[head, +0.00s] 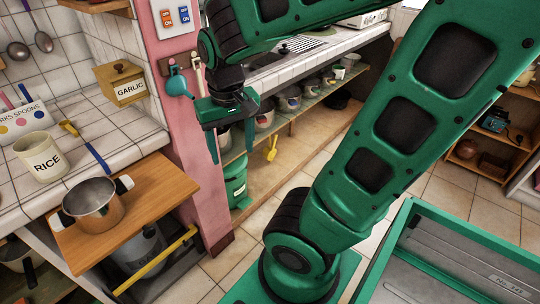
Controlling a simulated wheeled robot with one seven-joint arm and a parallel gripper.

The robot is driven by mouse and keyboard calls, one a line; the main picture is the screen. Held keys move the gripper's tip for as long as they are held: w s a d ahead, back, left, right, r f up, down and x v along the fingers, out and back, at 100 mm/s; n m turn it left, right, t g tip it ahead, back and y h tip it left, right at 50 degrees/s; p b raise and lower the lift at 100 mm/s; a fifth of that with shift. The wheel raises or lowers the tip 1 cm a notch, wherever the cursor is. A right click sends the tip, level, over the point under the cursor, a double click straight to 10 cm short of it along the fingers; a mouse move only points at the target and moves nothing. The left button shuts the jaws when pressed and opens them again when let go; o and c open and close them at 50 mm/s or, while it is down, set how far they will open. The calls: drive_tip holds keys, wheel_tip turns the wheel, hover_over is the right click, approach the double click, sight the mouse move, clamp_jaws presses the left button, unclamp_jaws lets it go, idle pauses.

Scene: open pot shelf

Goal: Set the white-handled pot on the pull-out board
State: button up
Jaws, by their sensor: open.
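A steel pot (93,204) with two white side handles stands upright on the wooden pull-out board (165,190), which juts out below the tiled counter at the left. The pot is open and looks empty inside. My gripper (231,152) hangs to the right of the board, with its two green fingers pointing down and spread apart. It is empty and well clear of the pot, in front of the open pot shelf (322,84).
Several pots stand in a row on the shelf, partly hidden by my arm. A pink post (185,140) stands between board and shelf. A yellow bar (155,262) sits below the board.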

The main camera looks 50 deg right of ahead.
drive_tip(key=s+d+m+g+y, duration=0.1)
drive_tip(key=s+d, duration=0.2)
drive_tip(key=s, duration=0.7)
drive_tip(key=shift+d+m, duration=0.4)
drive_tip(key=shift+w+f, duration=0.2)
drive_tip(key=shift+w, duration=0.35)
